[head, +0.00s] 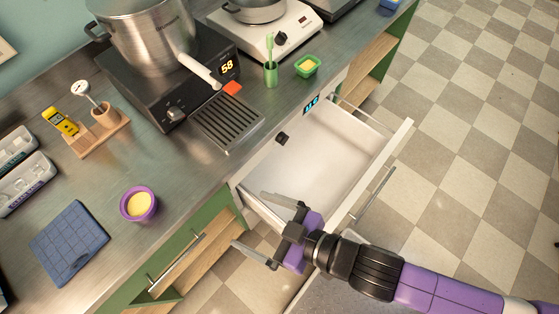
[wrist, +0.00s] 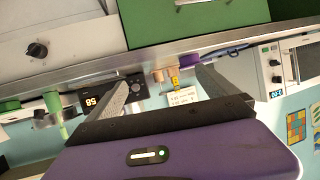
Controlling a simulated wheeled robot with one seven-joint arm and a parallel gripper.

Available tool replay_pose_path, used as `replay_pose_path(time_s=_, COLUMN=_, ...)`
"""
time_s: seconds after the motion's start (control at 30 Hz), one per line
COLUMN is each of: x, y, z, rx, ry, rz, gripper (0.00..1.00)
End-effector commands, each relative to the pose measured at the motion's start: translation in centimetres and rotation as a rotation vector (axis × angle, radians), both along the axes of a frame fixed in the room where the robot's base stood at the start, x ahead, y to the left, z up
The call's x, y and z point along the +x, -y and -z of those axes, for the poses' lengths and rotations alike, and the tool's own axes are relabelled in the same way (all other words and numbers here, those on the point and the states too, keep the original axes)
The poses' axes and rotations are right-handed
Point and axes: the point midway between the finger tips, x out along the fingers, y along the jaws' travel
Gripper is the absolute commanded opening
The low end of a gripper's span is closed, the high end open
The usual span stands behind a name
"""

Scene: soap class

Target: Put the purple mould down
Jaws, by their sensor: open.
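The purple mould (head: 139,204) is a small round cup with a pale yellow filling. It stands upright on the steel counter, near its front edge, right of a blue slab. My gripper (head: 251,221) is open, with nothing between its fingers. It hangs in front of the counter, to the right of the mould and clearly apart from it, by the open drawer's near corner. In the wrist view, a purple shape that looks like the mould (wrist: 203,56) shows at the counter edge, partly behind one finger of my open gripper (wrist: 165,79).
A white drawer (head: 315,165) stands open below the counter. A hotplate with a steel pot (head: 150,40), a drain grille (head: 228,121), a green mould (head: 307,66), a wooden tool stand (head: 98,138) and a blue slab (head: 69,242) occupy the counter. Bare steel surrounds the purple mould.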

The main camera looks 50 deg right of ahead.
Motion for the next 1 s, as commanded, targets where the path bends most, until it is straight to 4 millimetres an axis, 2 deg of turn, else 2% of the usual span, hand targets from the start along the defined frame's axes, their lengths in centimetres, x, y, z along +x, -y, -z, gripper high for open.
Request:
replay_pose_path(time_s=0.03, x=-1.9, y=1.5, z=-0.5, rx=0.002, ry=0.002, rz=0.022, gripper=0.97)
replay_pose_path(time_s=0.1, x=-4.0, y=3.1, z=-1.8, rx=0.004, ry=0.022, rz=0.048, gripper=0.97)
replay_pose_path(time_s=0.3, x=-8.7, y=6.8, z=-6.0, rx=-0.010, ry=0.082, rz=0.136, gripper=0.97)
replay_pose_path(time_s=0.43, x=-10.2, y=8.2, z=-7.9, rx=-0.022, ry=0.109, rz=0.176, gripper=0.97)
replay_pose_path(time_s=0.47, x=-10.5, y=8.4, z=-8.2, rx=-0.024, ry=0.112, rz=0.183, gripper=0.95)
replay_pose_path(time_s=0.5, x=-10.7, y=8.6, z=-8.5, rx=-0.025, ry=0.118, rz=0.188, gripper=0.89)
replay_pose_path(time_s=0.73, x=-10.9, y=8.8, z=-8.9, rx=-0.029, ry=0.123, rz=0.194, gripper=0.89)
replay_pose_path(time_s=0.77, x=-10.9, y=8.8, z=-8.9, rx=-0.029, ry=0.123, rz=0.194, gripper=0.87)
replay_pose_path(time_s=1.0, x=-10.8, y=8.7, z=-8.8, rx=-0.029, ry=0.122, rz=0.193, gripper=0.40)
